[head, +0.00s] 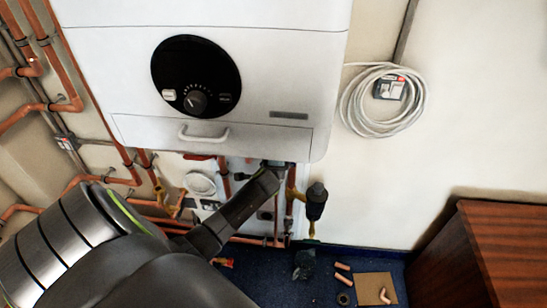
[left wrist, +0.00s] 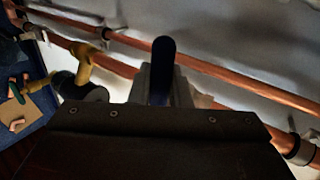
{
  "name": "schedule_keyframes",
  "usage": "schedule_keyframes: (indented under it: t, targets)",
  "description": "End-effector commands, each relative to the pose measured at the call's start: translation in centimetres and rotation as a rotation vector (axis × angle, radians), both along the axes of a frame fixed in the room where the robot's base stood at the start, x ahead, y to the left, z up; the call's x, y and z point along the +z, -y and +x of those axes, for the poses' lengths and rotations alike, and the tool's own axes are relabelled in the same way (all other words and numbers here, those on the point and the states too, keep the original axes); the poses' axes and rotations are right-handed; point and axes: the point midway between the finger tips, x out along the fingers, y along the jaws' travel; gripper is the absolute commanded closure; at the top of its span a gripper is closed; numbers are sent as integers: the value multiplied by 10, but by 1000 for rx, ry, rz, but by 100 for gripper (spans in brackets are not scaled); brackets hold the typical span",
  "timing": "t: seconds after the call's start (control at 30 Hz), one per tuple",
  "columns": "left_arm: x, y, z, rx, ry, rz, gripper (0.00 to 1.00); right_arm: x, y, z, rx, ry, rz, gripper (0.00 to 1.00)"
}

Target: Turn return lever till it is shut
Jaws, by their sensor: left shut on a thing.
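A dark blue lever (left wrist: 162,68) stands up in the middle of the left wrist view, between the fingers of my left gripper (left wrist: 160,88). I take it to be the return lever; the fingers are shut on it. Its valve body is hidden behind the gripper. In the head view my left gripper (head: 272,170) is under the boiler's lower right edge, by the vertical copper pipes, and it hides the lever there. My right gripper is in neither view.
The white boiler (head: 290,70) hangs just above the gripper. A red lever (head: 198,157) is left of it. A black cylindrical fitting (head: 315,200) is close on the right. Copper pipes (left wrist: 215,72) run close behind the lever. A wooden cabinet (head: 500,245) stands at right.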

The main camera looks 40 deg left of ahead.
Motion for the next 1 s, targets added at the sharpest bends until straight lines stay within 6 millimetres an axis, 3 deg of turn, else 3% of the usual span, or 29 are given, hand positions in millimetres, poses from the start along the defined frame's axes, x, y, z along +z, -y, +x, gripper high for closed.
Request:
schedule_keyframes:
  t: [0.67, 0.7, 0.8, 1.0]
  targets:
    - [6, -1, 1, -2, -29, 58, 100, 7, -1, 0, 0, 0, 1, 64]
    - [6, -1, 1, -2, -28, 58, 78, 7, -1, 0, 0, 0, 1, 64]
    - [6, 0, 1, -2, -28, 56, 64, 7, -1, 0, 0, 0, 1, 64]
    - [4, 0, 0, -1, -29, 52, 64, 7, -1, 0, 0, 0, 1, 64]
